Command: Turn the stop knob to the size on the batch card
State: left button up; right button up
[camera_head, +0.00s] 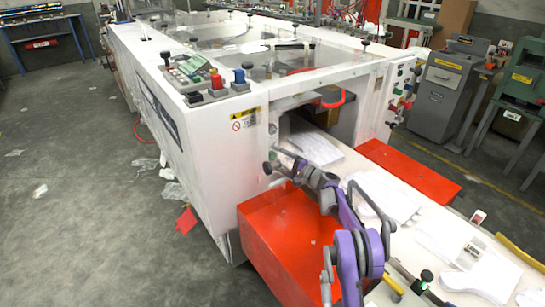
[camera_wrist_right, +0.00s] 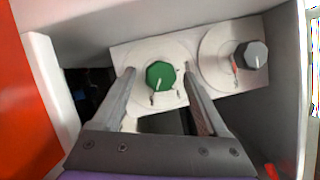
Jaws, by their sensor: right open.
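In the right wrist view a green knob (camera_wrist_right: 160,75) with a white pointer line sits on a pale round dial plate. Its line points down and slightly left. A grey knob (camera_wrist_right: 252,55) sits on a second round plate to its right, with a red mark at its left. I cannot tell which is the stop knob. My right gripper (camera_wrist_right: 159,69) is open, its fingers on either side of the green knob with gaps showing. In the head view my right gripper (camera_head: 281,168) is at the machine's (camera_head: 215,118) end face. The batch card cannot be made out.
Red blocks (camera_head: 290,240) flank the white delivery table (camera_head: 405,245), which holds white film pieces (camera_head: 385,192). Small cards (camera_head: 478,217) lie at its right. A control panel (camera_head: 195,72) with buttons tops the machine. The floor at left is open, with scattered scraps.

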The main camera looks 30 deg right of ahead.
jog(key=v, duration=0.9)
jog(key=shift+s+r, duration=0.1)
jog(key=shift+r, duration=0.05)
